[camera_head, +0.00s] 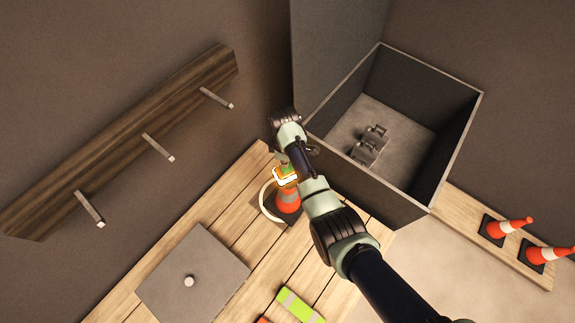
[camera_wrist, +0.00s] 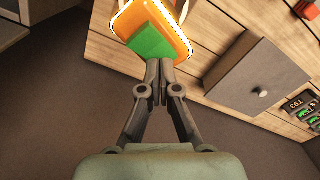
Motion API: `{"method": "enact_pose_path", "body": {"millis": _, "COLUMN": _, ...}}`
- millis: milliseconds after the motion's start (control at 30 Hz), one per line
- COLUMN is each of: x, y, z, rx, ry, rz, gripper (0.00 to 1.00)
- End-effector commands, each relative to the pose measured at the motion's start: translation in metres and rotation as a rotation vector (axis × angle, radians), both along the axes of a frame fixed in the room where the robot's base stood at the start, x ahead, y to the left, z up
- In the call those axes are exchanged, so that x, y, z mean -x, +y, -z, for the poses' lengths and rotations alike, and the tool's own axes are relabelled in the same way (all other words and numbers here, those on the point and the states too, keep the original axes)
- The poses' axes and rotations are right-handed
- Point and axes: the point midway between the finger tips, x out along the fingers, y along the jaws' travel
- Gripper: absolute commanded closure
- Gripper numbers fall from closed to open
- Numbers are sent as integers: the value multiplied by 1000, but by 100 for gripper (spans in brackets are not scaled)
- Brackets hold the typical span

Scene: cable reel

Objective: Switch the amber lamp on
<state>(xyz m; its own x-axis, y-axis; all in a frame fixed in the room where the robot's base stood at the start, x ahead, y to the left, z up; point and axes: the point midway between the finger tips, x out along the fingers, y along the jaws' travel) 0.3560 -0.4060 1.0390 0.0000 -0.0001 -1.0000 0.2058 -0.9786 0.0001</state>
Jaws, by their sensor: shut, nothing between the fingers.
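The amber lamp (camera_wrist: 150,25) is an orange rounded block with a bright, glowing whitish rim and a green patch (camera_wrist: 152,42) on its face. In the head view the lamp (camera_head: 285,176) shows just beside my wrist, in front of an orange cone (camera_head: 288,202). My gripper (camera_wrist: 159,64) is shut and empty, with its fingertips at the lower edge of the green patch. I cannot tell whether they touch it. In the head view my own arm hides the fingers.
A deep grey bin (camera_head: 455,130) holding small metal pieces stands at the right. A wooden rail (camera_head: 120,140) with pegs is on the left wall. More cones (camera_head: 509,228) stand far right.

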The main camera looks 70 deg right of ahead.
Motion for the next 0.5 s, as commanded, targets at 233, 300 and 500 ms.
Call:
{"method": "enact_pose_path", "body": {"millis": 233, "x": 0, "y": 0, "z": -29, "rx": 0, "ry": 0, "rz": 0, "gripper": 100}}
{"method": "enact_pose_path", "body": {"millis": 300, "x": 0, "y": 0, "z": -36, "rx": 0, "ry": 0, "rz": 0, "gripper": 100}}
{"method": "enact_pose_path", "body": {"millis": 500, "x": 0, "y": 0, "z": -52, "rx": 0, "ry": 0, "rz": 0, "gripper": 100}}
